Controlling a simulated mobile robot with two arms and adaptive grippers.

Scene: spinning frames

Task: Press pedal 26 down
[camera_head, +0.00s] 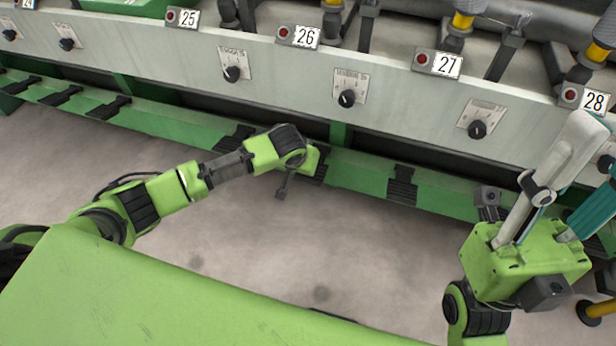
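The white label 26 (305,37) sits beside a red button on top of the pale machine panel. Below the panel, black ribbed pedals are set along the green rail. One pedal (318,165) lies below label 26, partly hidden by my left arm's end. Another pedal (235,138) is to its left, and one more (402,185) to its right. I cannot tell for sure which pedal belongs to 26. My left gripper (282,188) is close to the partly hidden pedal; contact and finger opening are unclear.
Labels 25 (188,18), 27 (447,64) and 28 (594,101) mark neighbouring stations. Black knobs, such as one knob (347,97), stick out from the panel. The grey floor (240,240) in front of the rail is clear.

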